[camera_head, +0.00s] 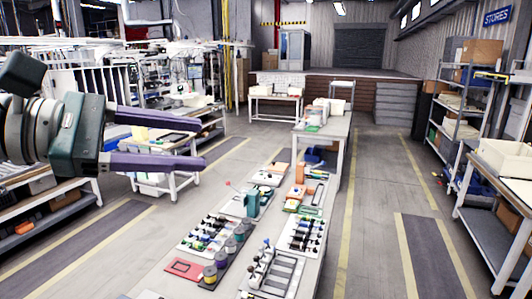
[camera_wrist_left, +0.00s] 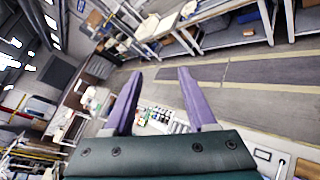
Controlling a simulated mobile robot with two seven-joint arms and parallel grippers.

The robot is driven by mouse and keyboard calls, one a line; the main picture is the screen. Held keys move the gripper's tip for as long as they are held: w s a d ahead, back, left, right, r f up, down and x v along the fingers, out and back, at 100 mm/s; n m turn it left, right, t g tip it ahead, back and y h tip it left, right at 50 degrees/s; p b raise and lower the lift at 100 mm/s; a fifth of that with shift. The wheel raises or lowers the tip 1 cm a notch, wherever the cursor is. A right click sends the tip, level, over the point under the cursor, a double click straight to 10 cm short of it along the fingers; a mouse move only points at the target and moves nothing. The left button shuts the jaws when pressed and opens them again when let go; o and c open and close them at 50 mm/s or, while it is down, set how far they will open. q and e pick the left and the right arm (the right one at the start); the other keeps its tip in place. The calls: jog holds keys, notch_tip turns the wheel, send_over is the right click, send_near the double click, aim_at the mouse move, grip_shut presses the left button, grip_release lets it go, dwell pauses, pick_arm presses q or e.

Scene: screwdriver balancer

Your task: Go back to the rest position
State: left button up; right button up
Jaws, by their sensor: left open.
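My left gripper (camera_head: 205,144) is raised at the left of the head view, well above the floor and left of the workbench. Its two purple fingers are spread apart with nothing between them. The fingers also show in the left wrist view (camera_wrist_left: 154,98), open and empty, with the bench and floor far beyond. My right gripper is not seen in either view.
A long workbench (camera_head: 318,262) runs through the middle, holding trays of tools, spools and small parts. Shelves (camera_head: 464,100) and another bench (camera_head: 500,225) stand at the right. Racks and tables fill the left. The marked floor aisle (camera_head: 385,205) right of the workbench is clear.

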pick_arm(q)
jog(key=w+a+r+n+t+y, duration=0.4)
jog(key=w+a+r+n+t, duration=0.65)
jog(key=n, duration=0.75)
jog(key=a+n+t+y, duration=0.4)
jog(key=a+n+y, duration=0.6)
jog(key=n, duration=0.4)
jog(key=s+a+f+n+g+y, duration=0.3)
jog(key=a+f+n+g+y, duration=0.55)
jog(key=n, duration=0.75)
jog(key=s+d+f+n+g+h, duration=0.2)
jog(key=s+d+f+n+g, duration=0.25)
jog(key=f, duration=0.45)
jog(key=s+d+f+n+g+h, duration=0.1)
jog(key=s+f+n+g+h, duration=0.3)
jog(key=s+f, duration=0.4)
jog(key=s+d+f+m+h, duration=0.1)
jog(key=s+d+f, duration=0.1)
jog(key=s+d, duration=0.5)
jog(key=s+d+f+m+h, duration=0.1)
jog(key=s+d+h, duration=0.1)
jog(key=s+d, duration=0.6)
jog(key=s+g, duration=0.1)
jog(key=s, duration=0.6)
jog(key=shift+f, duration=0.4)
